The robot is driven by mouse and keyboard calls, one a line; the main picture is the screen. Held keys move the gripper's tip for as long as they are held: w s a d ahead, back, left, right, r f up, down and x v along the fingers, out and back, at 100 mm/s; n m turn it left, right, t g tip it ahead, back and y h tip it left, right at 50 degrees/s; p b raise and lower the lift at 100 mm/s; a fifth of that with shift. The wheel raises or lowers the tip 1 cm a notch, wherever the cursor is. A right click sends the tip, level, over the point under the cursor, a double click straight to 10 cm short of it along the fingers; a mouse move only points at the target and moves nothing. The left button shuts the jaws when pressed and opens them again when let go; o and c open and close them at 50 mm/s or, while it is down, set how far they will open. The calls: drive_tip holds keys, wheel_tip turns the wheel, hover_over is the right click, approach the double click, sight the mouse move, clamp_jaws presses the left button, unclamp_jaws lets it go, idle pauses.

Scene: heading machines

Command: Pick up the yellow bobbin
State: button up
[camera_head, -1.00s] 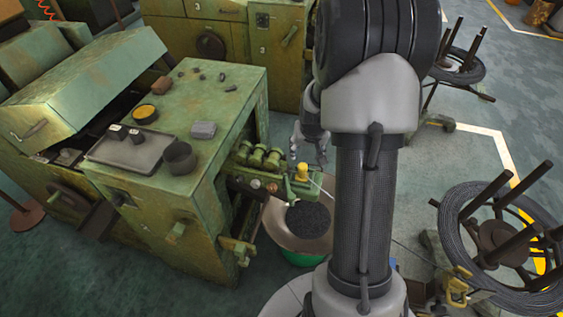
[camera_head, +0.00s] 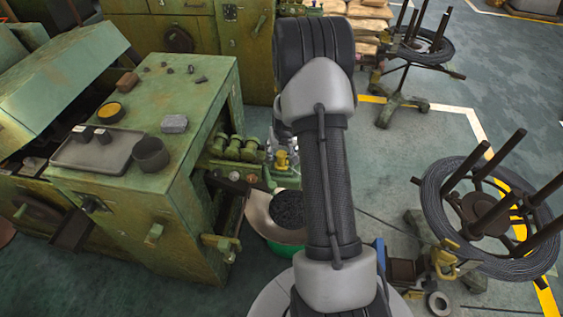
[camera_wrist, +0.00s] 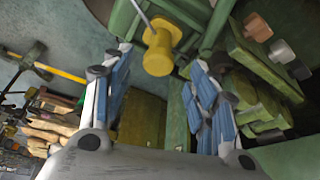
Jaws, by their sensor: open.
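The yellow bobbin (camera_wrist: 159,50) shows in the wrist view at the top middle, ahead of my gripper and between the lines of its two fingers. It is a flanged spool at the end of a thin rod. In the head view the bobbin (camera_head: 282,159) sits on the green machine's side arm, partly hidden by my gripper. My gripper (camera_wrist: 158,88) is open and empty, with blue-padded fingers spread apart on either side. In the head view my gripper (camera_head: 277,140) is close to the bobbin and mostly hidden behind my arm.
Green rollers (camera_head: 236,148) lie left of the bobbin, beside the machine cabinet (camera_head: 150,215). A bowl of dark pieces (camera_head: 262,222) is below. The cabinet top holds a grey tray (camera_head: 85,158) and a dark cup (camera_head: 151,153). A wire coil stand (camera_head: 440,225) stands at right.

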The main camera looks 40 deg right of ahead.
sight(282, 153)
drive_tip(key=b+x, duration=0.1)
drive_tip(key=x, duration=0.3)
drive_tip(key=shift+s+d, duration=0.1)
drive_tip(key=shift+c, duration=0.3)
drive_tip(key=c, duration=1.2)
drive_tip(key=shift+o, duration=0.2)
drive_tip(key=shift+r, duration=0.1)
